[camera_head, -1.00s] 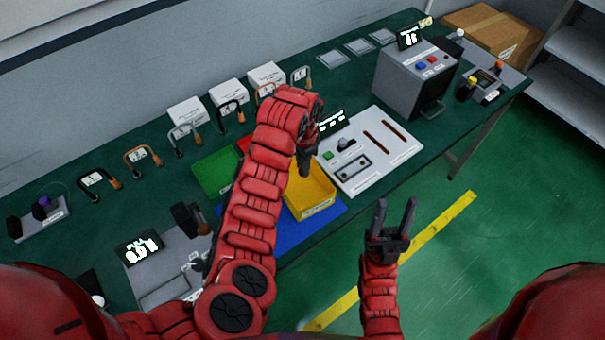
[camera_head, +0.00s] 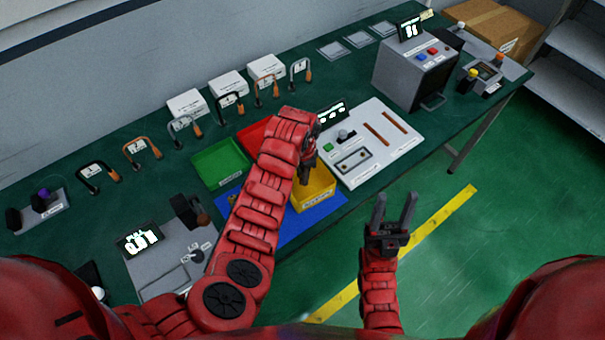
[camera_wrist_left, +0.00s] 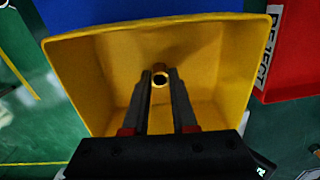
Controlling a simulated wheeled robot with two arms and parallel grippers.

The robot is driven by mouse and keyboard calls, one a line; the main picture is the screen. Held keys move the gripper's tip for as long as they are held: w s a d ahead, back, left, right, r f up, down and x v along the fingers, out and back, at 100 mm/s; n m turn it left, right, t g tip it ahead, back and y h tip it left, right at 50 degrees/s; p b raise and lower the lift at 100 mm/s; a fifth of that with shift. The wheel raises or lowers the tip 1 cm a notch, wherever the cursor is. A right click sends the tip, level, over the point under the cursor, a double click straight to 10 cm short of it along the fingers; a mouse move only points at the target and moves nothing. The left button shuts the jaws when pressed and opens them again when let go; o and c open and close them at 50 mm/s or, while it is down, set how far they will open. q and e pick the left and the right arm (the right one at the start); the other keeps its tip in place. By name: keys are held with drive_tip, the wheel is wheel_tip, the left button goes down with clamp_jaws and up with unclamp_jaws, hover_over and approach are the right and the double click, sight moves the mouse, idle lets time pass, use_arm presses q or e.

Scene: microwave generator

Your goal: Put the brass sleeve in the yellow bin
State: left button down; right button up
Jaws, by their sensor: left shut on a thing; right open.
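The brass sleeve (camera_wrist_left: 160,76) is a small ring-shaped piece between the fingertips of my left gripper (camera_wrist_left: 160,80). In the left wrist view it shows in front of the inside of the yellow bin (camera_wrist_left: 85,70). In the head view the yellow bin (camera_head: 318,192) lies under my left gripper (camera_head: 305,178), which points down over it. The sleeve is hidden in the head view. My right gripper (camera_head: 391,225) is open and empty, off the table's front edge above the green floor.
Several clamp-like metal handles line the back of the table.

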use_arm(q)
drive_tip(key=c, duration=0.7)
unclamp_jaws()
drive_tip(key=shift+r, duration=0.1)
drive_tip(key=shift+r, duration=0.35)
wheel_tip(320, 180, up, 3)
drive_tip(key=shift+r+b, duration=0.1)
drive_tip(key=shift+b, duration=0.35)
wheel_tip(320, 180, up, 8)
drive_tip(key=p, duration=0.3)
drive_tip(key=shift+w, duration=0.1)
